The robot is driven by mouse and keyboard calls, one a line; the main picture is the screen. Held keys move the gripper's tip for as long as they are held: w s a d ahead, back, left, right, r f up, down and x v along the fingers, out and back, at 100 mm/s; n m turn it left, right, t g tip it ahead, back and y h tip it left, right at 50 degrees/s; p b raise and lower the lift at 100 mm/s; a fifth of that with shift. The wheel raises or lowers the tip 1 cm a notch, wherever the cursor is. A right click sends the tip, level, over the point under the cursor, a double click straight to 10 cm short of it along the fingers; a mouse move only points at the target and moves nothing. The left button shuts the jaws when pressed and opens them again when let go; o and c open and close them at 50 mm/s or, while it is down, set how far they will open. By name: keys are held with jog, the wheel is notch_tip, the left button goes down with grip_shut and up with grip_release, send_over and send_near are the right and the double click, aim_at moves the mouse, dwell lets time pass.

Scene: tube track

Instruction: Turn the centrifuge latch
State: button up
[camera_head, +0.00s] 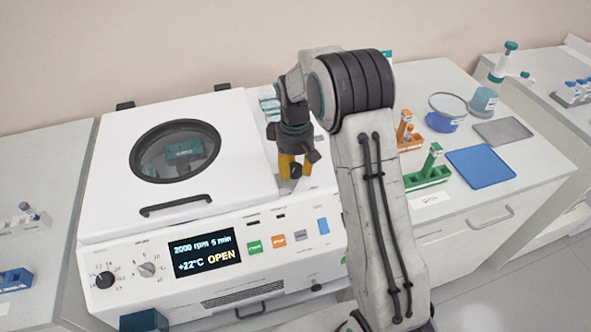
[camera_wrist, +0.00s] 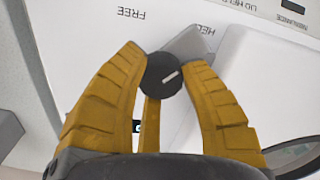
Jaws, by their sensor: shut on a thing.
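The centrifuge (camera_head: 105,215) is a white box with a round window in its lid, and the lid lies flat. Its display (camera_head: 203,253) reads "2000 rpm 5 min, +22°C OPEN". The latch is a round black knob (camera_wrist: 164,76) with a white mark, above a grey lever (camera_wrist: 199,44). The lever points to the upper right in the wrist view, by the "HELD" lettering; "FREE" is printed to its left. My gripper (camera_head: 293,168) points down at the top right of the centrifuge. Its yellow fingers are shut on the knob. They hide part of the latch.
To the right on the bench are an orange rack (camera_head: 410,143), a green rack (camera_head: 428,178), a blue tray (camera_head: 480,167) and a grey tray (camera_head: 503,131). The lid handle (camera_head: 175,206) is at the lid's front edge. My arm hides some bench.

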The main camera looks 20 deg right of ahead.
aim_at(293, 167)
jog(key=n, duration=0.3)
jog(key=shift+w+a+n+b, duration=0.1)
jog(key=shift+w+n+b, duration=0.1)
jog(key=shift+n+b, duration=0.2)
jog(key=shift+s+n+b, duration=0.1)
jog(key=shift+n+b, duration=0.2)
jog(key=shift+n, duration=1.5)
jog(key=shift+a, duration=0.1)
jog(key=o, duration=0.9)
jog(key=shift+a, duration=0.15)
jog(key=shift+o, duration=1.4)
notch_tip(293, 167, up, 12)
